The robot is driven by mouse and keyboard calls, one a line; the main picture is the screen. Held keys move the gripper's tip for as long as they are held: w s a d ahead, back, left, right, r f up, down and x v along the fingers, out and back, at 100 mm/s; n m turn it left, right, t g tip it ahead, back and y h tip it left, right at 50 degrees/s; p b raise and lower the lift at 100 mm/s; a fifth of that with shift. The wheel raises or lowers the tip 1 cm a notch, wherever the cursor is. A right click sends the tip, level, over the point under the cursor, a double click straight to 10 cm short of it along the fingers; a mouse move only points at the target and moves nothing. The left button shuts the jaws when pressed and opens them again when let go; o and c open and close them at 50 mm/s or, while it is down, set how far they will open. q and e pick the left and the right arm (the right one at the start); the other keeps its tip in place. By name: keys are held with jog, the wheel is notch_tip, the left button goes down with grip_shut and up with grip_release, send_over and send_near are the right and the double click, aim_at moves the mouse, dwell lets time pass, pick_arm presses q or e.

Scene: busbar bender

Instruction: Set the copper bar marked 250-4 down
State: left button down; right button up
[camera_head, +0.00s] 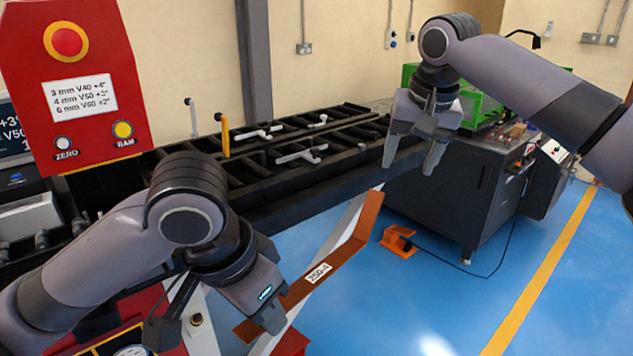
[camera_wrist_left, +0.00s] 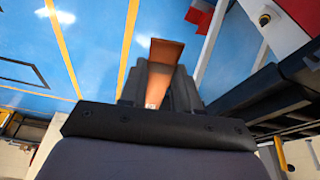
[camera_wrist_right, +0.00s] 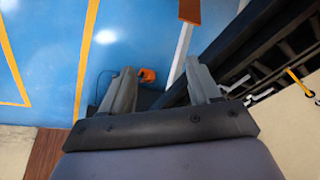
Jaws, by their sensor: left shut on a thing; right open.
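The copper bar marked 250-4 (camera_head: 340,256) is a flat copper strip with a white label and an upturned far end. My left gripper (camera_head: 272,305) is shut on its near part, and the bar slants away to the upper right. In the left wrist view the bar (camera_wrist_left: 164,52) sticks out between the fingers. The far end of the copper (camera_wrist_right: 190,11) shows at the top of the right wrist view. My right gripper (camera_head: 420,152) is open and empty, up and right of the bar; its spread fingers show in the right wrist view (camera_wrist_right: 157,78).
A pale strip (camera_head: 335,237) runs beside the bar; I cannot tell if they touch. A long black rack (camera_head: 290,170) stands behind. A red control panel (camera_head: 75,80) is at left. A dark cabinet (camera_head: 445,200) and an orange pedal (camera_head: 398,240) are at right, with clear blue floor around.

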aim_at(316, 268)
jog(key=s+a+m+g, duration=0.4)
jog(key=s+a+m, duration=0.2)
jog(key=s+a, duration=0.75)
jog(key=shift+h, duration=0.4)
jog(key=f, duration=0.3)
jog(key=w+a+f, duration=0.1)
jog(key=f, duration=0.7)
jog(key=shift+w+a, duration=0.4)
jog(key=shift+c, duration=0.3)
pick_arm(q)
jog(key=shift+d, duration=0.1)
pick_arm(e)
grip_shut()
pick_arm(q)
jog(key=c, duration=0.7)
grip_release()
jog(key=shift+c, duration=0.2)
pick_arm(e)
jog(key=shift+r, duration=0.1)
